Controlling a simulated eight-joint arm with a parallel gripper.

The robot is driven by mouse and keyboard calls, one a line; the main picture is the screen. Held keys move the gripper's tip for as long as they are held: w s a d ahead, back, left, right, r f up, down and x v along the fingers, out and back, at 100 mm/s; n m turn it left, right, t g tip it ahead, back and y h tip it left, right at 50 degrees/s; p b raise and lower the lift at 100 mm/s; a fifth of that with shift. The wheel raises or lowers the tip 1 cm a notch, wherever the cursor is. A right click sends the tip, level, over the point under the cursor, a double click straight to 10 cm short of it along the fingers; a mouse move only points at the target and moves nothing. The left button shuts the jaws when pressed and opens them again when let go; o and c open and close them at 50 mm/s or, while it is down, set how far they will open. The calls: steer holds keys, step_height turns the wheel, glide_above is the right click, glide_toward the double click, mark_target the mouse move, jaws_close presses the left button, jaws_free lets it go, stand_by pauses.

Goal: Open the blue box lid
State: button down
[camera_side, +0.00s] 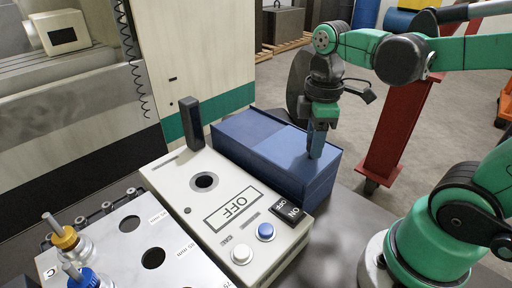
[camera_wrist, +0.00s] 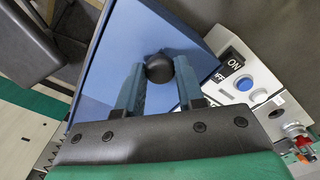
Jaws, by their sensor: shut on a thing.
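The blue box (camera_side: 318,186) stands behind the control panel in the side view, and its lid (camera_side: 240,128) lies flat on top, seemingly closed. In the wrist view the lid (camera_wrist: 128,42) fills the middle. A round black knob (camera_wrist: 159,68) sits on the lid between my fingers. My gripper (camera_side: 316,154) points down at the lid's right part in the side view. In the wrist view my gripper (camera_wrist: 158,80) has its two fingers on either side of the knob, shut on it. In the side view the fingers hide the knob.
The control panel (camera_side: 170,180) stands against the box's near side, with an upright black lever (camera_side: 191,123), blue button (camera_side: 265,231), white button (camera_side: 242,254) and ON/OFF switch (camera_side: 289,211). A plate with holes (camera_side: 128,250) lies at front left. A machine cabinet (camera_side: 195,50) stands behind.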

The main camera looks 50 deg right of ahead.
stand_by(0.7)
steer(key=w, duration=1.2)
steer(key=c, duration=0.5)
jaws_free()
steer(key=shift+s, duration=0.1)
steer(key=shift+c, duration=0.2)
steer(key=shift+r, duration=0.1)
steer(key=shift+r, duration=2.7)
